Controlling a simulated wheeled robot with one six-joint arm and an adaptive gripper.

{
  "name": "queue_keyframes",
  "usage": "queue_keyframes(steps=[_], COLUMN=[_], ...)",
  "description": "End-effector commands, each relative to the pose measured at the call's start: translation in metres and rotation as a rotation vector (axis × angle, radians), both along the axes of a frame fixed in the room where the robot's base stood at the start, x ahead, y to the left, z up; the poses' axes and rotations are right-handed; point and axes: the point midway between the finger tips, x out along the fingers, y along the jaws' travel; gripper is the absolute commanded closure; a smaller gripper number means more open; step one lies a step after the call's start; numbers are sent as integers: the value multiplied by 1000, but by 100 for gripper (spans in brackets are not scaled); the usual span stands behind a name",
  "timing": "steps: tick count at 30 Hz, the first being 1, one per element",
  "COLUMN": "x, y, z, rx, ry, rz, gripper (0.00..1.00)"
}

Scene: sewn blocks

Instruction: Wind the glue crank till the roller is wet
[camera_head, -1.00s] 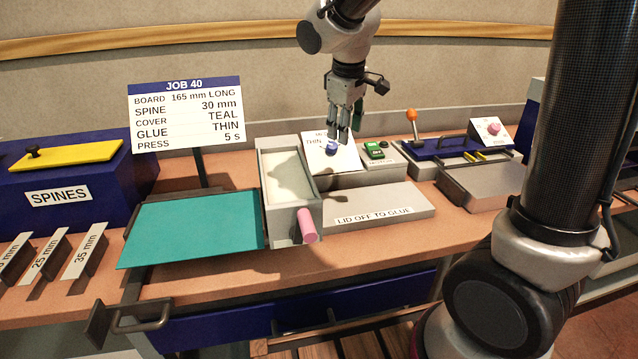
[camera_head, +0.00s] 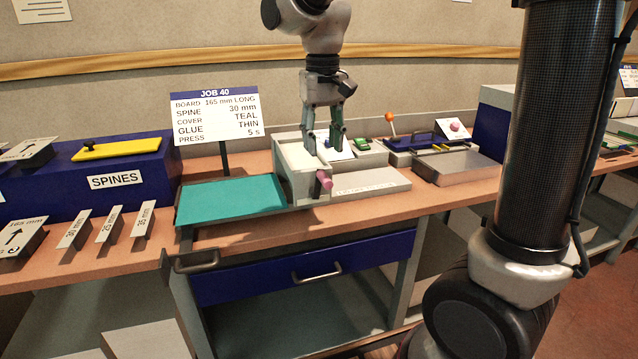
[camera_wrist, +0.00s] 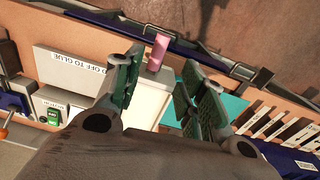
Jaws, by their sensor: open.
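The glue tray (camera_head: 303,160) is a pale open box in the middle of the bench. The pink crank handle (camera_head: 324,180) sticks out at its front right corner, and it also shows in the wrist view (camera_wrist: 158,52). The roller cannot be made out. My gripper (camera_head: 325,150) is open and empty above the tray, behind the crank handle. In the wrist view its fingers (camera_wrist: 160,90) are spread, with the pale tray (camera_wrist: 148,98) between them and the handle ahead. A teal cover sheet (camera_head: 232,201) lies left of the tray.
A grey lid labelled "LID OFF TO GLUE" (camera_head: 372,182) lies right of the tray. The glue dial panel stands behind my gripper, partly hidden, beside a green switch (camera_head: 362,144). A lever with an orange knob (camera_head: 391,118) stands farther right. A job sign (camera_head: 216,117) stands behind the cover.

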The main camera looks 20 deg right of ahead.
Motion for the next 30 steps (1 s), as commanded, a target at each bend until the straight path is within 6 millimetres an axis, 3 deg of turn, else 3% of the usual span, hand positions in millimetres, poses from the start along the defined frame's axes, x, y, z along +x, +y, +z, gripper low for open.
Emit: queue_keyframes(steps=[8,15,21,30], x=[-5,-5,-5,-5], y=[-2,-3,-4,-4], z=[-11,-51,-74,-79], rx=[-6,-7,-7,-6], ry=[22,23,21,20], rz=[-61,-59,-58,-58], gripper=[60,60,60,60])
